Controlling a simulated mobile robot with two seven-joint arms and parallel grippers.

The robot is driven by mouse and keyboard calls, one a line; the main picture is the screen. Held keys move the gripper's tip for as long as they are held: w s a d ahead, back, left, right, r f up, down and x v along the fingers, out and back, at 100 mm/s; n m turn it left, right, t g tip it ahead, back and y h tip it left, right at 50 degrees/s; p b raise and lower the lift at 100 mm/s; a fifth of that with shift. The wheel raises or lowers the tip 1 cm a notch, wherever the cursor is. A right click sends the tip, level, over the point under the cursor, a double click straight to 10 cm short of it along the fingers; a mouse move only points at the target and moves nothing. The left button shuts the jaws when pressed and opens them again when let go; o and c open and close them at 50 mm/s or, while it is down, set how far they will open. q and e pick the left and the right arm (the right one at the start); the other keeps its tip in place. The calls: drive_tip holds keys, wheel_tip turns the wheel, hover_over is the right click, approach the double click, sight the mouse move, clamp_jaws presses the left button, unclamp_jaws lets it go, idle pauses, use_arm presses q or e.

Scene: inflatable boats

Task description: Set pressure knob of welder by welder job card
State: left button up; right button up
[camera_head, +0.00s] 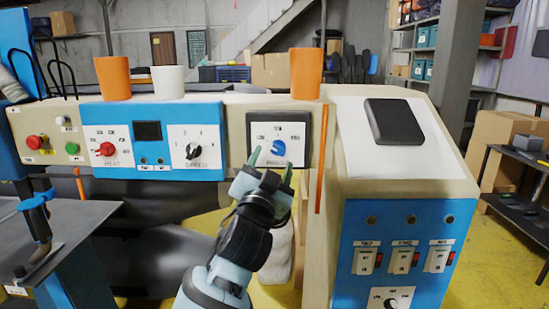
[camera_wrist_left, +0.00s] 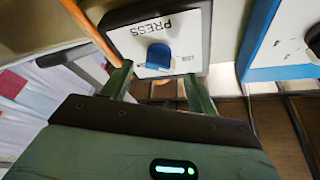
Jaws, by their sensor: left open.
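The welder's pressure knob (camera_head: 278,148) is blue and sits on a white plate with a black frame. It also shows in the left wrist view (camera_wrist_left: 158,55), under upside-down lettering that starts PRESS. Small labels surround it; one looks like LOW, and I cannot tell exactly where the knob points. My left gripper (camera_head: 271,166) is open just in front of and below the knob. In the left wrist view its two green fingers (camera_wrist_left: 158,88) stand apart, with the knob beyond the gap between them, not gripped. I cannot make out a readable job card.
Left of the pressure plate are a red knob (camera_head: 107,149) and a black knob (camera_head: 194,152) on a blue panel (camera_head: 152,173). Orange and white cups stand on the ledge above. A cabinet (camera_head: 391,235) with switches stands close at right, a dark tablet-like object (camera_head: 394,121) on top.

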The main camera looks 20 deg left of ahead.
use_arm(q)
drive_tip(key=shift+v, duration=2.45)
drive_tip(key=s+f+g+h, duration=0.2)
drive_tip(key=s+f+g, duration=0.25)
drive_tip(key=f, duration=1.25)
drive_tip(key=s+f+g+h, duration=0.1)
drive_tip(key=s+f+g, duration=0.35)
drive_tip(key=f, duration=1.25)
drive_tip(key=s+f+n+g, duration=0.1)
drive_tip(key=s+f, duration=0.5)
drive_tip(key=s, duration=0.3)
drive_tip(key=s+a+f+n+g, duration=0.1)
drive_tip(key=s+f, duration=0.6)
drive_tip(key=s, duration=0.3)
drive_tip(key=s+f+n+g+h, duration=0.1)
drive_tip(key=s+f+g, duration=0.1)
drive_tip(key=s+f, duration=0.4)
drive_tip(key=s, duration=0.4)
drive_tip(key=shift+a, duration=0.4)
drive_tip(key=shift+f, duration=0.15)
